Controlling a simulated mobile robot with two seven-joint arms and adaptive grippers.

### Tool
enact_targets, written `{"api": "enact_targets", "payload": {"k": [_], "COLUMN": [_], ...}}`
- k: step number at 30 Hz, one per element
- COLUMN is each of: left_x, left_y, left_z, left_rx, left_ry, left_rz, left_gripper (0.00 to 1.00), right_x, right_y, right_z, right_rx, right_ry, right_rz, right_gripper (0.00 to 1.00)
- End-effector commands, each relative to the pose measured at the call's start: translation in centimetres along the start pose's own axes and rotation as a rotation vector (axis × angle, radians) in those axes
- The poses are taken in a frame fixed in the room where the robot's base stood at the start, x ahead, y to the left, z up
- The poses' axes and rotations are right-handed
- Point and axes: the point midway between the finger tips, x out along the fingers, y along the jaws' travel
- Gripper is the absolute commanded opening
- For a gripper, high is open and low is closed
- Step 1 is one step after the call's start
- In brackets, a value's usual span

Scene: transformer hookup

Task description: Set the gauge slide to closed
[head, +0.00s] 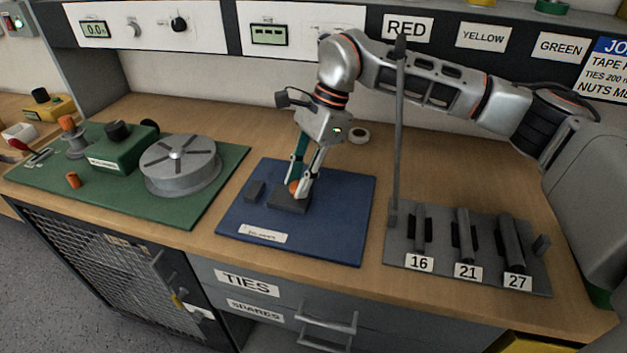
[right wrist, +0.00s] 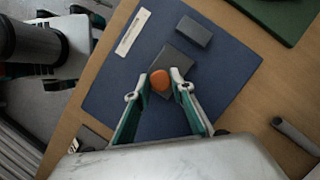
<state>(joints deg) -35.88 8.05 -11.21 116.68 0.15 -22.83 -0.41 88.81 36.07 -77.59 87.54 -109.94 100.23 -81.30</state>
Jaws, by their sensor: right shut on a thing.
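My right gripper (head: 298,190) reaches down over the blue mat (head: 340,215) and is shut on a rounded orange piece (head: 294,187). The orange piece also shows between the fingertips in the right wrist view (right wrist: 159,79). It sits at a dark grey rectangular block (head: 288,201) on the mat; I cannot tell if it is fixed to it. A smaller dark grey block (head: 255,190) lies to the left, apart from it. No gauge slide is marked by any label I can read, and no open or closed mark is legible.
A green mat (head: 205,215) at left holds a grey round spool (head: 180,165) and a green box (head: 118,148). A grey rack (head: 400,245) with a tall upright post and slots marked 16, 21 and 27 stands right.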

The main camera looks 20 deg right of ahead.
Motion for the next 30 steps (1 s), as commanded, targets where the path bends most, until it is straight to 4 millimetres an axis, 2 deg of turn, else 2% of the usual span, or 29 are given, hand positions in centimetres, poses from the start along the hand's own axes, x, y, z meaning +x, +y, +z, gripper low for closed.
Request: {"api": "enact_targets", "payload": {"k": [6,16,17,18,30], "left_x": [0.1,0.2,0.2,0.2,0.0], "left_y": [0.0,-0.1,-0.1,-0.1,0.0], "left_z": [0.1,-0.1,-0.1,-0.1,0.3], "left_rx": [0.0,0.002,0.002,0.002,0.004], "left_ry": [0.0,0.002,0.002,0.002,-0.004], "left_rz": [0.0,-0.001,-0.001,-0.001,0.001], "left_gripper": [0.54,0.54,0.54,0.54,0.54], "right_x": [0.8,0.9,0.9,0.9,0.5], "right_y": [-2.1,-2.3,-2.3,-2.3,-2.2], "right_z": [1.9,2.2,2.2,2.2,2.0], "right_rx": [-0.001,-0.004,-0.004,-0.004,-0.001], "right_ry": [0.0,-0.001,-0.001,-0.001,0.0], "right_rz": [0.0,-0.004,-0.004,-0.004,-0.002], "right_gripper": [0.0,0.0,0.28,0.38,0.39]}}
